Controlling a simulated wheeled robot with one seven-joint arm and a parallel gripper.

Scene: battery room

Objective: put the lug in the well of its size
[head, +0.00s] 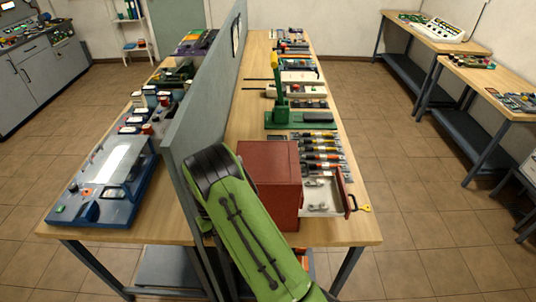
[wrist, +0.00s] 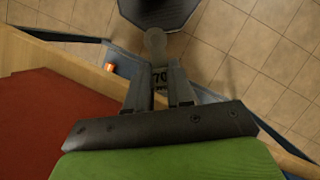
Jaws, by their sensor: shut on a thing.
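In the wrist view my gripper (wrist: 158,84) is shut on a grey metal lug (wrist: 155,43). The lug's rounded end points away from me, and the dark number 70 shows between the fingers. My gripper is beside a red cabinet and above floor past the wooden bench's edge. In the head view my green arm hides the gripper and the held lug. The red cabinet (head: 270,165) has an open pale drawer (head: 335,200) with small grey pieces (head: 318,208) in it. I cannot make out a well marked with a size.
A grey upright panel (head: 205,100) divides the bench (head: 340,232). Hand tools (head: 322,156) and a green lever press (head: 280,100) stand behind the cabinet. A blue device (head: 105,180) is left of the panel. The tiled floor (head: 430,220) at right is clear.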

